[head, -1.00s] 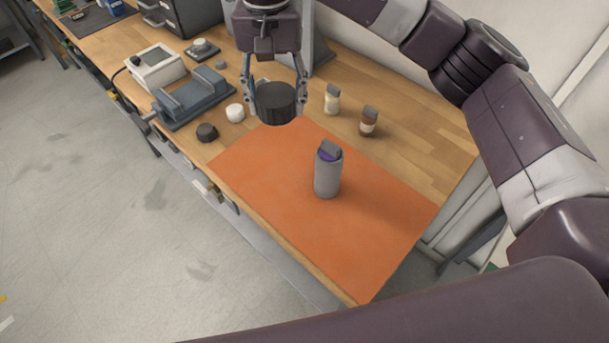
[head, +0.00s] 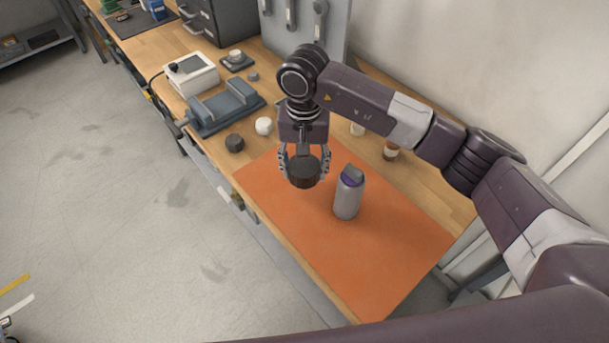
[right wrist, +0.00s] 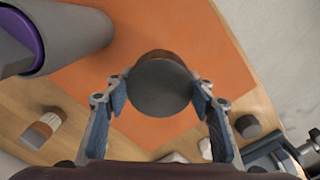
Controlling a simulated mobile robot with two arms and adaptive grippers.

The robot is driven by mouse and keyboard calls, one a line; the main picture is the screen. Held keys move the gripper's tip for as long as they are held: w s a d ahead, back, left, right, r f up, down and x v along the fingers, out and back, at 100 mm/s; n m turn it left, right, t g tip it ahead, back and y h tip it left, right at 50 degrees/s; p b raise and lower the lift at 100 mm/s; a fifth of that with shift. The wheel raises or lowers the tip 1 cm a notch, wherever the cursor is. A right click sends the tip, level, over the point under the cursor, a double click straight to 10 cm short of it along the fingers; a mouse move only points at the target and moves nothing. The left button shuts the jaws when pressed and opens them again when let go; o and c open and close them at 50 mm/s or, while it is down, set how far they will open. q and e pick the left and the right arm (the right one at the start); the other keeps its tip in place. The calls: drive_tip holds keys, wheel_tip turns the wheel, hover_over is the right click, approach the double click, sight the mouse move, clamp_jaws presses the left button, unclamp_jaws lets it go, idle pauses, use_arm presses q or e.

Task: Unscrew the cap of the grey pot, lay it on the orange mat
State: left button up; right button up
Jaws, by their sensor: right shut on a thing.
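My right gripper (head: 305,166) is shut on a dark, round, flat-topped cap (head: 304,175), which also shows between the fingers in the right wrist view (right wrist: 161,87). The cap is over the far left part of the orange mat (head: 350,265); whether it touches the mat I cannot tell. A grey bottle (head: 347,202) with a purple band and grey top stands upright on the mat, just right of the gripper and apart from it. An opened grey pot cannot be made out. My left gripper is out of view.
A dark knob (head: 235,143) and a white knob (head: 264,126) lie beyond the mat, near a blue-grey fixture (head: 225,108) and a white device (head: 191,74). The mat's near half is clear.

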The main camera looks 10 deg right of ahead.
sight(304, 164)
wheel_tip(304, 164, down, 4)
drive_tip(key=shift+f+p, duration=0.25)
drive_tip(key=shift+p, duration=0.35)
drive_tip(key=shift+f+b, duration=0.35)
drive_tip(key=shift+b, duration=0.05)
drive_tip(key=o, duration=1.3)
drive_tip(key=shift+r, duration=0.1)
drive_tip(key=shift+r+p, duration=0.3)
drive_tip(key=shift+p, duration=0.1)
wheel_tip(304, 164, up, 11)
drive_tip(key=b, duration=0.3)
drive_tip(key=shift+f, duration=0.15)
drive_tip(key=shift+r, duration=0.5)
